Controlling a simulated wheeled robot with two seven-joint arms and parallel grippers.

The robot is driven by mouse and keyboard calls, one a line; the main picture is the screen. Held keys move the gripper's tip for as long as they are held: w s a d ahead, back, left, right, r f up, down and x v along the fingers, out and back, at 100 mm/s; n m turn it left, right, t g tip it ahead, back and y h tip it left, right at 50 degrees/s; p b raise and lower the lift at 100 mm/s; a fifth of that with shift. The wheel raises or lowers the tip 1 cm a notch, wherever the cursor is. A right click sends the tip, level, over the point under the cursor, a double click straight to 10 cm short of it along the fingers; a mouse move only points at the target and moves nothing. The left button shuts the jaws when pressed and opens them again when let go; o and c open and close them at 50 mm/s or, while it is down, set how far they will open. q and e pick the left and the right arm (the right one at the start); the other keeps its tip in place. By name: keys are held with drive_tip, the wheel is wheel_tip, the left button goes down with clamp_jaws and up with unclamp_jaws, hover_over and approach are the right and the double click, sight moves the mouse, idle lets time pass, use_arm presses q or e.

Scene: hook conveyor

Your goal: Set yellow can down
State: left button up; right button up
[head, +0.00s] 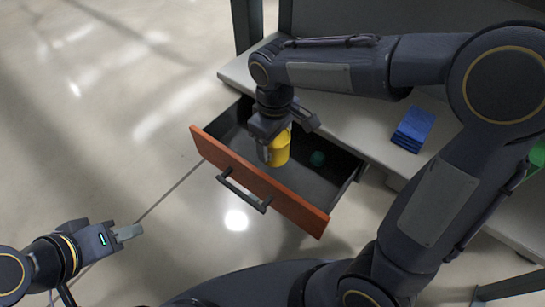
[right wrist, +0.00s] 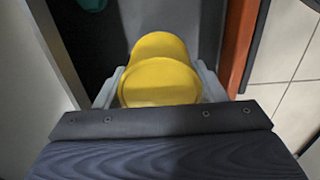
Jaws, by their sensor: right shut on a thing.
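The yellow can (head: 279,149) is inside the open drawer (head: 336,184), near its left end in the head view. My right gripper (head: 277,150) reaches down into the drawer and is shut on the can. In the right wrist view the can (right wrist: 160,75) sits between the two grey fingers of my right gripper (right wrist: 160,90). I cannot tell whether the can's base touches the drawer floor. My left gripper (head: 130,233) is far from the drawer at the lower left, over the floor; its fingers look close together and nothing shows between them.
A dark green round thing (head: 317,158) lies in the drawer, right of the can. The drawer has an orange front (head: 258,179) with a dark handle (head: 243,193). A blue stack (head: 413,129) rests on the grey worktop (head: 365,130). A green thing (head: 537,154) is partly hidden at the right edge.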

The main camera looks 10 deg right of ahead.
sight(274, 156)
drive_tip(key=shift+f+b, duration=0.65)
drive_tip(key=shift+f, duration=2.1)
drive_tip(key=shift+f, duration=0.1)
drive_tip(key=shift+f, duration=0.15)
drive_tip(key=o, duration=0.9)
drive_tip(key=shift+o, duration=0.2)
